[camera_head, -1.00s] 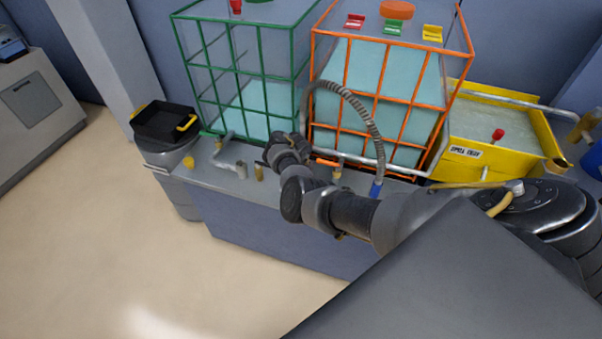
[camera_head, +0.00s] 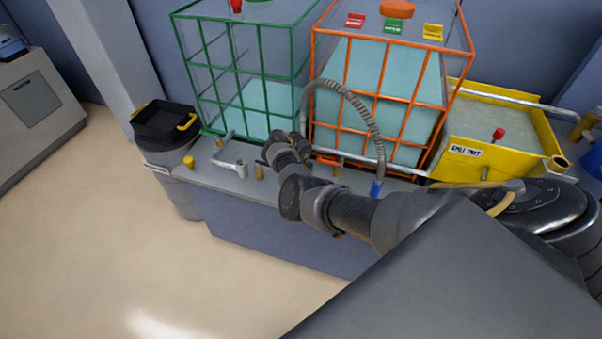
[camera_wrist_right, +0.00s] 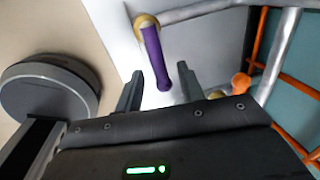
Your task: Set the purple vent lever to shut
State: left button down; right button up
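The purple vent lever (camera_wrist_right: 155,58) shows in the right wrist view as a purple grip on a tan round end, beside a light grey surface. Its lower end reaches down toward the gap between the fingers of my right gripper (camera_wrist_right: 160,88). The fingers are apart, one on each side of that end, and I cannot tell whether either touches it. In the head view my right arm reaches in from the right and its gripper end (camera_head: 277,150) is over the bench, too small to read. I cannot make out the lever there. My left gripper is not in view.
On the bench stand a green-framed tank (camera_head: 290,80) and an orange-framed tank (camera_head: 311,75) with a ribbed hose (camera_head: 362,112). A yellow trough (camera_head: 458,168) is at right. A grey pipe (camera_head: 228,163) is left of my gripper. A black bin (camera_head: 165,120) stands far left.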

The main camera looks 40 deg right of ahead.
notch_tip(320, 180, up, 11)
jog(key=s+a+p, duration=0.1)
jog(key=p, duration=0.2)
jog(key=shift+s+a+f+p, duration=0.15)
jog(key=shift+a+p, duration=0.25)
